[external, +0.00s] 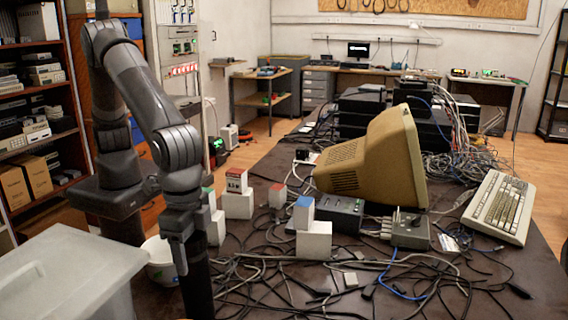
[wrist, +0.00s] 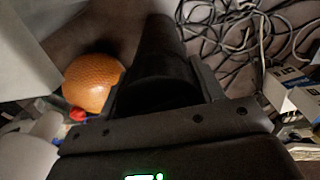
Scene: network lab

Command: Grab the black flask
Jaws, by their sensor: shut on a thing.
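The black flask (external: 197,290) stands upright at the front left of the table in the external view, and its lower end runs out of the frame. My gripper (external: 180,245) points down at its upper part. In the wrist view the dark flask (wrist: 155,60) lies between the two fingers of my gripper (wrist: 162,88), which are shut on it. I cannot tell whether the flask's base touches the table.
A grey bin (external: 70,275) and a white bowl (external: 160,265) stand left of the flask. An orange ball (wrist: 92,84) shows in the wrist view. Loose cables (external: 270,280) and white boxes (external: 314,240) lie to the right. A beige monitor (external: 375,160) stands beyond.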

